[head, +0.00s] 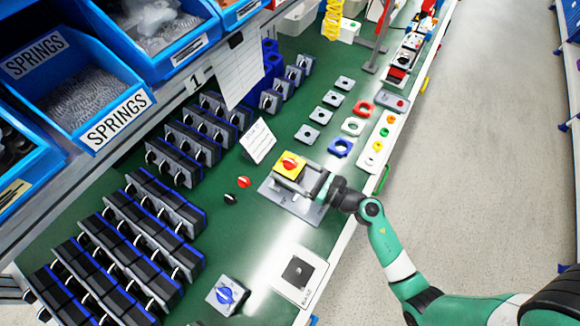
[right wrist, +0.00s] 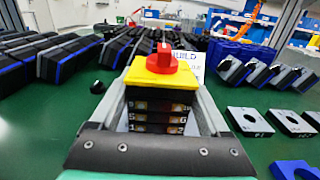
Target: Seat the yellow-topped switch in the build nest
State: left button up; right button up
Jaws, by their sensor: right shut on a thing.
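The yellow-topped switch (head: 287,168) has a red knob and a dark stacked body. In the head view it is over the upper left part of the grey build nest plate (head: 300,210). My right gripper (head: 304,175) is shut on it. In the right wrist view the switch (right wrist: 160,78) stands upright between the two fingers, yellow top and red knob up. The switch and gripper hide part of the nest, so I cannot tell whether the switch's base is touching it. My left gripper is not in view.
A BUILD card (head: 258,141) stands behind the nest. Loose red (head: 244,182) and black (head: 230,198) knobs lie left of it. A blue-knobbed switch (head: 226,296) and a white plate with a black square (head: 299,273) are in front. Rows of switch bodies (head: 150,235) fill the left.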

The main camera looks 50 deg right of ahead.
jog(key=shift+f, duration=0.1)
dwell(0.3)
jog(key=shift+f+b, duration=0.8)
jog(key=shift+r+p, duration=0.9)
jog(key=shift+r, duration=0.05)
jog(key=shift+f, duration=0.1)
jog(key=shift+f+b, duration=0.8)
jog(key=shift+r, duration=0.1)
